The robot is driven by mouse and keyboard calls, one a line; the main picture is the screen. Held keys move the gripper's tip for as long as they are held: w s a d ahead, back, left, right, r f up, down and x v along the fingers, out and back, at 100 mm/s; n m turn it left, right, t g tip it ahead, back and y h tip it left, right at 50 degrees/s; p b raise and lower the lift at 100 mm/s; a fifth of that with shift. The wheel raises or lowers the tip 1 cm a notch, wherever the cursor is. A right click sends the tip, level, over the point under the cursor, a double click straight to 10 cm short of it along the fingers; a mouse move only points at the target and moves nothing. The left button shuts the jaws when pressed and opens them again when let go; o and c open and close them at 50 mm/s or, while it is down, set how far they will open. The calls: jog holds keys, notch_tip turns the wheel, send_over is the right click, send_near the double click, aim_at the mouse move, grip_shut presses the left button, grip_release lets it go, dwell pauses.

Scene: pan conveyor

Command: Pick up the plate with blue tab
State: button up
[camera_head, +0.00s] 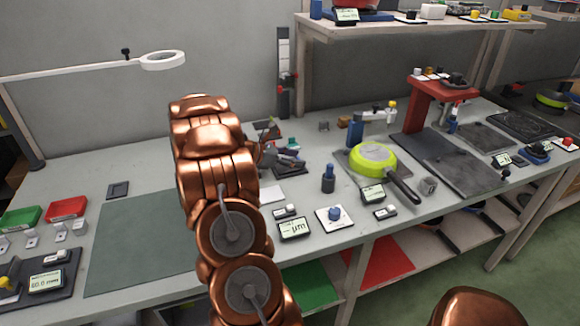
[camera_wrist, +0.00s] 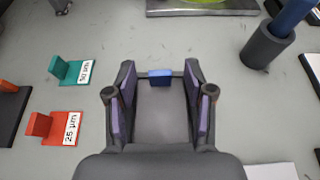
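The blue tab (camera_wrist: 160,76) shows in the wrist view as a small upright block between the fingertips of my gripper (camera_wrist: 160,88). My gripper is open, with a gap between each purple-padded finger and the tab. The rest of the plate under the tab cannot be made out clearly. To the left lie a green-tab plate (camera_wrist: 66,70) marked 50 µm and a red-tab plate (camera_wrist: 58,128) marked 25 µm, both apart from the fingers. In the head view my gripper (camera_head: 291,162) is low over the bench, partly behind my arm, and the blue tab cannot be made out there.
A blue-topped cylinder (camera_wrist: 262,46) stands right of my gripper. A green pan (camera_head: 372,158) sits on a grey slab beyond it. A dark green mat (camera_head: 140,240) lies clear at left.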

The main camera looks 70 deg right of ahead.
grip_shut()
dwell(0.4)
